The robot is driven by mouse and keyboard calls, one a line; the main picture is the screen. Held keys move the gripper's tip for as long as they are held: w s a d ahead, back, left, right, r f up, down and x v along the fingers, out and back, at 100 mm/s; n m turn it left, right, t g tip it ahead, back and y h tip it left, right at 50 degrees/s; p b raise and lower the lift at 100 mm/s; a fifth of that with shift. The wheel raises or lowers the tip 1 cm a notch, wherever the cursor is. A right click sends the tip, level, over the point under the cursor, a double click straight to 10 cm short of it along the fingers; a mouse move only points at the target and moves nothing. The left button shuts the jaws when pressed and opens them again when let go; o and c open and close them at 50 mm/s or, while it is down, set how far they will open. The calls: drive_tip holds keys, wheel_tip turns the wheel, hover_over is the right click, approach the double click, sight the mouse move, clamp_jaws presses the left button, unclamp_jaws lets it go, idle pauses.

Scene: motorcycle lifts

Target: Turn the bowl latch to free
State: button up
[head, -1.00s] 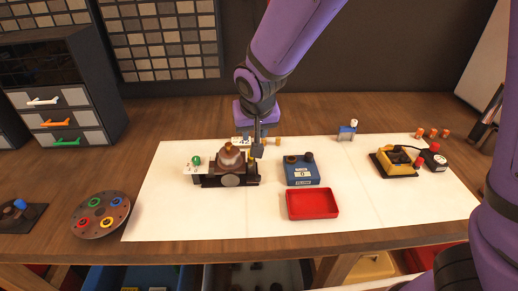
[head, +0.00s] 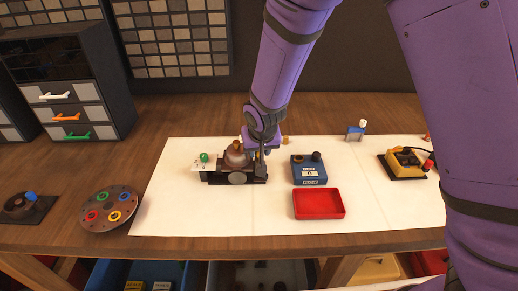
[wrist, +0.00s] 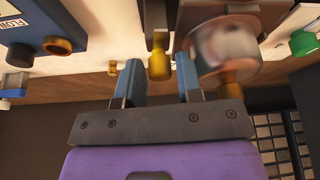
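The bowl device stands on the white mat, with a rounded grey-brown bowl (head: 238,158) over a dark base (head: 218,177). In the wrist view the bowl (wrist: 225,45) is blurred, with a brass knob (wrist: 231,76) beside it. A yellow knob on a dark stem (wrist: 159,64) shows between the directions of my two fingertips; I cannot tell for certain that it is the latch. My gripper (wrist: 159,72) is open, its blue-grey fingers apart with no clear contact on the knob. In the head view my gripper (head: 262,154) is at the device's right side, partly hidden by my wrist.
A green knob (head: 204,157) is at the device's left. A round board with coloured rings (head: 108,210) and a yellow controller (head: 403,164) stand farther out.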

drive_tip(key=shift+c, duration=0.4)
clamp_jaws()
drive_tip(key=shift+n+y, duration=0.3)
drive_tip(key=shift+n, duration=0.4)
drive_tip(key=shift+o, duration=0.4)
unclamp_jaws()
drive_tip(key=shift+r, duration=0.1)
drive_tip(key=v, duration=1)
drive_tip(key=shift+r, duration=0.3)
